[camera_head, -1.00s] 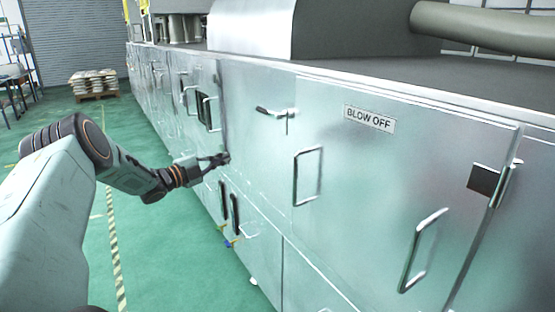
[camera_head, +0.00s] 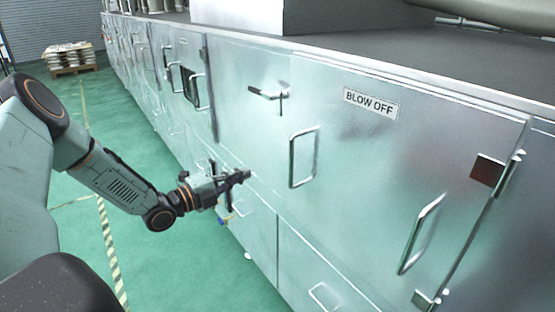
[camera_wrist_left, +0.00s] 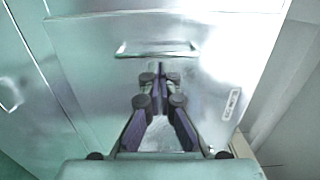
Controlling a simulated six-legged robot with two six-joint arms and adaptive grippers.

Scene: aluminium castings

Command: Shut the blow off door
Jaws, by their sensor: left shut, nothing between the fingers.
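The blow off door (camera_head: 365,180) is a pale metal panel with a BLOW OFF label (camera_head: 371,104), which also shows in the left wrist view (camera_wrist_left: 231,104). It looks nearly flush with the cabinet front, but I cannot tell whether it is fully shut. A lever latch (camera_head: 268,94) is at its upper left. One bar handle (camera_head: 303,158) is near its left side and another (camera_head: 420,235) near its right. My left gripper (camera_head: 246,174) is shut and empty, left of and below the near bar handle. In the left wrist view the fingertips (camera_wrist_left: 160,72) point toward a bar handle (camera_wrist_left: 157,49).
The cabinet row (camera_head: 155,75) runs away to the back left with more doors and handles. The green floor (camera_head: 180,265) at left is clear. A loaded pallet (camera_head: 72,60) stands far off.

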